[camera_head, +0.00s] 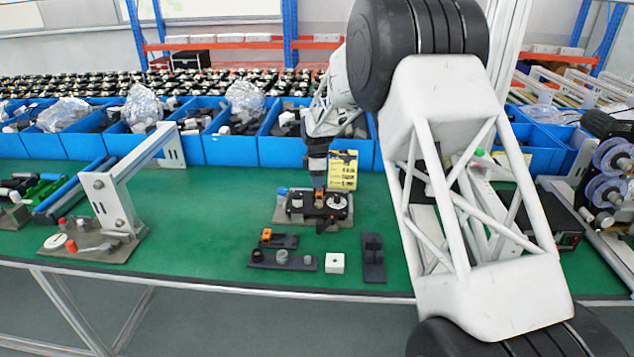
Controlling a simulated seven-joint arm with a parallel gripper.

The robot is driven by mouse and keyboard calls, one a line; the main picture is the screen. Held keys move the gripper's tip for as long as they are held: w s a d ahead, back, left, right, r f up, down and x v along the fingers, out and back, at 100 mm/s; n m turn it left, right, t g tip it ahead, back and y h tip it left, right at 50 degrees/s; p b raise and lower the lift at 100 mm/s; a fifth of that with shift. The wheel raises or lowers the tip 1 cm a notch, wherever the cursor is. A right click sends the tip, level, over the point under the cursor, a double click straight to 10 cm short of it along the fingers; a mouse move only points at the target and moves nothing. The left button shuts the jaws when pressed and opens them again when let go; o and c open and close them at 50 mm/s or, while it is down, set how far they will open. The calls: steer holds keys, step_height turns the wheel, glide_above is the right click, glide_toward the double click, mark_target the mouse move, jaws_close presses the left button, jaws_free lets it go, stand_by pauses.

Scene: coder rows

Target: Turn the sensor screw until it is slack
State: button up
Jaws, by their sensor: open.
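A dark fixture (296,208) with a white round disc (337,202) on its right stands on a grey base plate on the green bench. My gripper (319,188) points straight down over the middle of this fixture. Its tips are at or just above a small orange part (319,196). The jaws are open, but the fingers are too small to see clearly. I cannot tell whether they touch the orange part. The sensor screw itself is too small to make out, and the gripper hides part of the fixture.
In front lie a dark strip with knobs (283,261), a white block (335,263) and a dark bracket (373,258). A yellow label (343,170) stands behind the fixture. Blue bins (231,151) line the back. A metal frame (113,200) stands left. Green bench between is clear.

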steer(key=m, duration=0.4)
steer(key=shift+m, duration=2.6)
steer(key=m, duration=0.5)
steer(key=shift+m, duration=2.6)
steer(key=shift+c, duration=0.4)
jaws_close()
